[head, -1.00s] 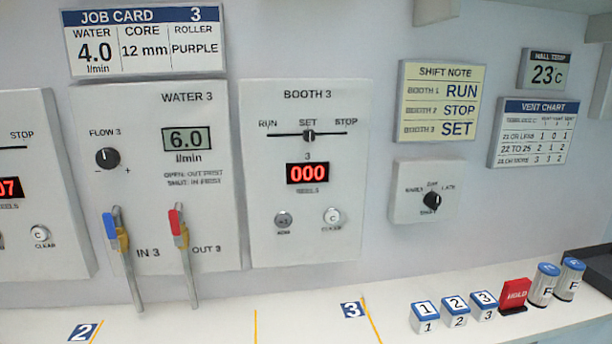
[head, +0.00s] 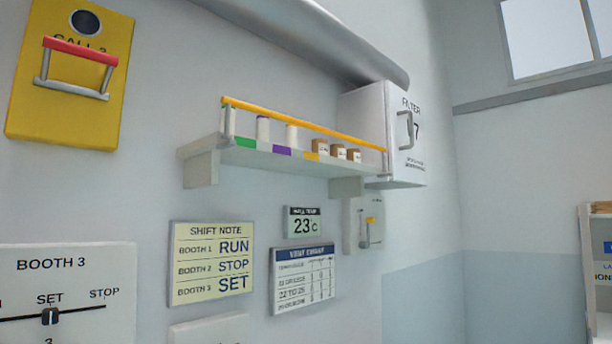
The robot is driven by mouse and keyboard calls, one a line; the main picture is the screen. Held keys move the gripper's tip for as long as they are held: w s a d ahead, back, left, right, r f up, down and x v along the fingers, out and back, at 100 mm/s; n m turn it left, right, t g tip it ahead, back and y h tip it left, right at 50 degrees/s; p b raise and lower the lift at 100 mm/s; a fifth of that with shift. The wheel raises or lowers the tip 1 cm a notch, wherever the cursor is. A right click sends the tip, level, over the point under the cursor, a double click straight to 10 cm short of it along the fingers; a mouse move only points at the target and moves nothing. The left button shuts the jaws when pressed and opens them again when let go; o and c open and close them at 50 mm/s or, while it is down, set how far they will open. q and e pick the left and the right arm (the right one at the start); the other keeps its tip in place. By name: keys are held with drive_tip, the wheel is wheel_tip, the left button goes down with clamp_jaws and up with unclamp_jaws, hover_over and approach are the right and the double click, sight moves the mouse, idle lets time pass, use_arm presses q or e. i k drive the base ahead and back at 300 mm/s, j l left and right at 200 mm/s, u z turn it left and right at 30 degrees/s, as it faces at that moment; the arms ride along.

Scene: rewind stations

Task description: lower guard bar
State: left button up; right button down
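A yellow-orange guard bar (head: 305,125) runs along the front of a wall shelf (head: 345,167) in the head view. It sits raised above the shelf's front edge and slopes down to the right in the picture. Its left end meets a light post (head: 229,121) at the shelf's left end. Its right end reaches the white filter box. Behind and below the bar stand white rolls (head: 263,129) and small brown boxes (head: 338,151). Neither of my grippers is in view.
A yellow call panel (head: 25,105) with a red-topped handle (head: 80,50) hangs at upper left. The filter box (head: 370,110) adjoins the shelf's right end. A small lever box (head: 352,225), shift note (head: 211,262) and vent chart (head: 302,278) are below. A pipe (head: 330,35) runs above.

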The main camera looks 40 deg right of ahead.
sight(230, 102)
drive_tip(key=i+l+z, duration=0.1)
drive_tip(key=z, duration=0.35)
drive_tip(key=i+l+z, duration=0.1)
drive_tip(key=l+z, duration=0.3)
drive_tip(key=i+z, duration=0.15)
drive_tip(key=z, duration=0.3)
